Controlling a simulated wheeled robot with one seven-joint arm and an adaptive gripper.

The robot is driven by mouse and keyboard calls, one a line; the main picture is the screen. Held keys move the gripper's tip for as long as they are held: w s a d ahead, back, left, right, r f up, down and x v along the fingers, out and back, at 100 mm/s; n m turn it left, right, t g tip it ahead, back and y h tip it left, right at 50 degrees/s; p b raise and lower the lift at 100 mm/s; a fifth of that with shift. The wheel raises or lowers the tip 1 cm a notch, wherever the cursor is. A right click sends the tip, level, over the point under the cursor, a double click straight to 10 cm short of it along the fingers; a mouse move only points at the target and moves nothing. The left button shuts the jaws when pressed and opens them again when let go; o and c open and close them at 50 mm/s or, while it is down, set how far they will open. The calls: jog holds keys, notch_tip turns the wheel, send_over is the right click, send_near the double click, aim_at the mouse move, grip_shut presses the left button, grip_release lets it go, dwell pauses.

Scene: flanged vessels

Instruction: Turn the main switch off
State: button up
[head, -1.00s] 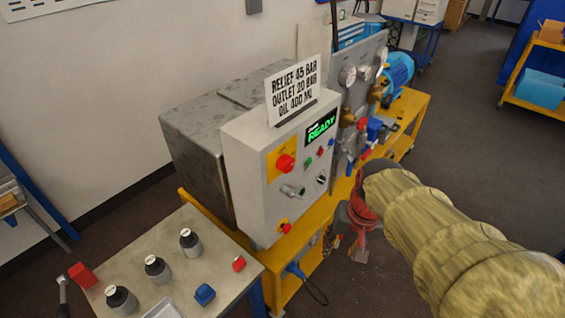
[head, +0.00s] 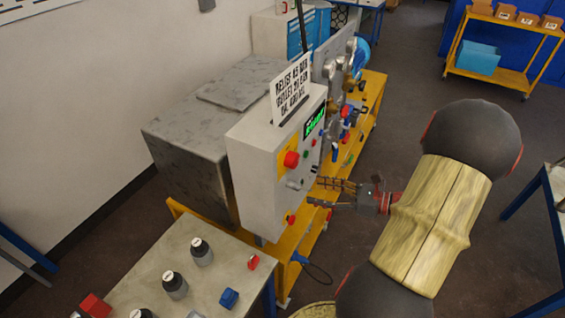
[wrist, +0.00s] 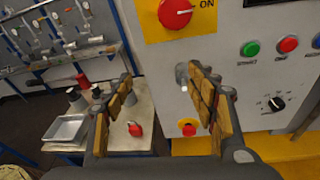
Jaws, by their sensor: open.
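The main switch is a red rotary knob (head: 291,160) on a yellow plate, high on the front of the grey control box (head: 262,185). In the wrist view the knob (wrist: 175,13) is at the top, partly cut off, with "ON" printed at its right. My gripper (head: 317,191) is open and empty in front of the box, lower than the knob. In the wrist view its fingers (wrist: 160,88) are spread below the knob and touch nothing that I can make out. A silver handle (wrist: 181,76) shows between them, partly hidden by the right finger.
A red button on yellow (wrist: 187,128) is low on the box. Green (wrist: 250,48) and red (wrist: 287,44) buttons and a black dial (wrist: 275,104) are at its right. A bench with bottles (head: 205,295) stands in front left.

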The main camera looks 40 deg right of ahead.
aim_at(297, 162)
notch_tip(297, 162, up, 6)
jog(key=w+d+f+m+t, duration=0.1)
jog(key=w+d+m+t, duration=0.1)
jog(key=w+m+t, duration=0.1)
jog(key=shift+h, duration=0.3)
jog(key=x, duration=0.7)
jog(key=shift+a+r+b, duration=0.1)
jog(key=shift+a+b, duration=0.1)
jog(key=shift+b, duration=0.15)
jog(key=shift+c, duration=1.2)
jog(key=c, duration=0.9)
